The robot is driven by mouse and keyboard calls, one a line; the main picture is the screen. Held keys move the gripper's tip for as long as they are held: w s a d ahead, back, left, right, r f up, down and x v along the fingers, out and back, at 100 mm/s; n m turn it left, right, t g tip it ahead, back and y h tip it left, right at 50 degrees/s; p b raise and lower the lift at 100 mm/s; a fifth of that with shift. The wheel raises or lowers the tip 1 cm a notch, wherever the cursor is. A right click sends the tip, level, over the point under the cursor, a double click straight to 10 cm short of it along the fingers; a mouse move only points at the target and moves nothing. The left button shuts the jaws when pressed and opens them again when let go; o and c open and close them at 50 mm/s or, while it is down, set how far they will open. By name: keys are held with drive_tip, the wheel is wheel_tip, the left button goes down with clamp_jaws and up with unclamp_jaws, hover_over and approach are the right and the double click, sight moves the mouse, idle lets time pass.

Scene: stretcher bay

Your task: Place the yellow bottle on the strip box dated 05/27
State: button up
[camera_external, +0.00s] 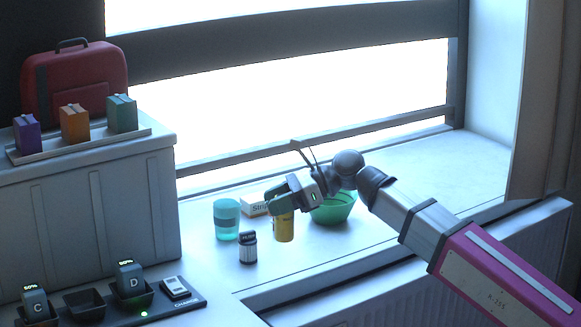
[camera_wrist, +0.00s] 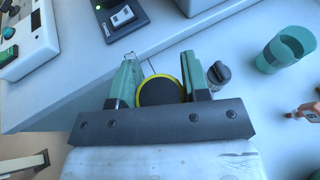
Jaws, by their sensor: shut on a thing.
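The yellow bottle (camera_external: 284,229) is upright under my gripper (camera_external: 282,202) in the external view. In the wrist view my gripper (camera_wrist: 160,80) has its two green fingers on either side of the bottle's dark top with its yellow rim (camera_wrist: 142,81), shut on it. I cannot tell whether its base touches the sill. No second strip box can be made out.
A teal cup (camera_external: 227,219) stands left of the bottle, and a small dark-capped jar (camera_external: 247,248) stands in front of the cup. A green bowl (camera_external: 335,209) is just right of the bottle. The sill's right part (camera_external: 440,170) is clear.

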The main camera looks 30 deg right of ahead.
drive_tip(key=shift+s+a+r, duration=0.1)
drive_tip(key=shift+a+r, duration=0.15)
drive_tip(key=w+d+r+m+t+h, duration=0.1)
drive_tip(key=w+d+r+m+t, duration=0.1)
drive_tip(key=w, duration=1.1)
drive_tip(key=w+d+r+m+t+h, duration=0.1)
drive_tip(key=w+d+r, duration=0.2)
drive_tip(key=w, duration=1)
drive_tip(key=shift+w+d+f, duration=1.4)
drive_tip(key=shift+d+f, duration=0.1)
drive_tip(key=shift+f, duration=0.35)
drive_tip(key=shift+w+d+f, duration=1.35)
drive_tip(key=shift+d+f, duration=0.2)
drive_tip(key=shift+f, duration=0.3)
drive_tip(key=shift+w+d+f, duration=1.4)
drive_tip(key=shift+d+f, duration=0.1)
drive_tip(key=shift+f, duration=0.35)
drive_tip(key=o, duration=1)
drive_tip(key=shift+f, duration=0.1)
